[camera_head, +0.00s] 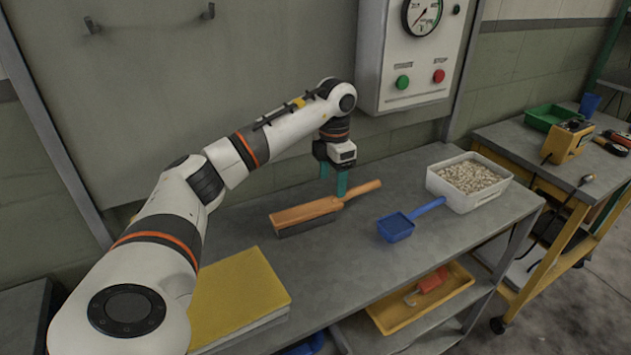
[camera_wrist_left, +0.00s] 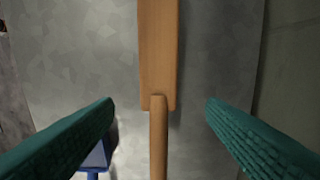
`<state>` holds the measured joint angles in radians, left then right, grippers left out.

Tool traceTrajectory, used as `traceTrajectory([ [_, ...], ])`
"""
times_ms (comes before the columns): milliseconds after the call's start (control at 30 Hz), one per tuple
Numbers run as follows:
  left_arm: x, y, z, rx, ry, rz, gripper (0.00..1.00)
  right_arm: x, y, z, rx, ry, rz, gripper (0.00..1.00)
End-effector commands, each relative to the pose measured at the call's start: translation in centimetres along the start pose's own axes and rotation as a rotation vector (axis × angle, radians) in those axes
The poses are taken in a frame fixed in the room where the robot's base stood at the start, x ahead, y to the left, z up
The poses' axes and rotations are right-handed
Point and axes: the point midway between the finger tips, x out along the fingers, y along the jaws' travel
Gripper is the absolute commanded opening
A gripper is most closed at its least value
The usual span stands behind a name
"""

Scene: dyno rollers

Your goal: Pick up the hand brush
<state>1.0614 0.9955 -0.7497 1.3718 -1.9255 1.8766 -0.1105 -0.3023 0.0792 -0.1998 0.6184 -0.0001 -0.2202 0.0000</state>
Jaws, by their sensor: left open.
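The hand brush (camera_head: 305,213) has an orange wooden body and handle and dark bristles below. It lies on the grey bench, its handle pointing right and back in the head view. My left gripper (camera_head: 334,184) is open just over the brush, near where the handle meets the body. In the left wrist view the brush (camera_wrist_left: 158,55) runs lengthwise between the two green fingers of my left gripper (camera_wrist_left: 160,120). There is a gap on both sides, and the fingers do not hold it. My right gripper is not in view.
A blue scoop (camera_head: 396,227) lies right of the brush on the bench (camera_head: 345,255). A white bin (camera_head: 460,199) of pale pellets stands behind it. An orange tray (camera_head: 415,308) sits on the lower shelf. A grey wall panel stands behind the arm.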

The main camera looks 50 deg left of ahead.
Motion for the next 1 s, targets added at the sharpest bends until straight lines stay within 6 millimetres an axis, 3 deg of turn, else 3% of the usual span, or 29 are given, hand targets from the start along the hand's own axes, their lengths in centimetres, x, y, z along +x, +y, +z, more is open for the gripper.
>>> traceTrajectory([
  [100, 2.1, 0.0, 0.1, 0.0, -0.004, 0.001, 0.65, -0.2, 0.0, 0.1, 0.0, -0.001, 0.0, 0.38],
  [367, 4.2, 0.1, 0.0, 0.0, -0.001, 0.001, 0.65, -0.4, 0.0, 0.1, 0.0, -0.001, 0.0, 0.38],
  [700, 8.7, 0.1, -0.1, 0.0, -0.001, 0.001, 0.65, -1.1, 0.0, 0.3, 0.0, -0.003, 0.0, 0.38],
  [967, 9.0, 0.1, -0.1, 0.0, 0.001, -0.001, 0.65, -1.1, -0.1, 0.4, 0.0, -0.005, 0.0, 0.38],
  [1000, 9.0, 0.1, -0.1, 0.0, 0.001, -0.001, 0.61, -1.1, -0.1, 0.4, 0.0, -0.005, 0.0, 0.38],
])
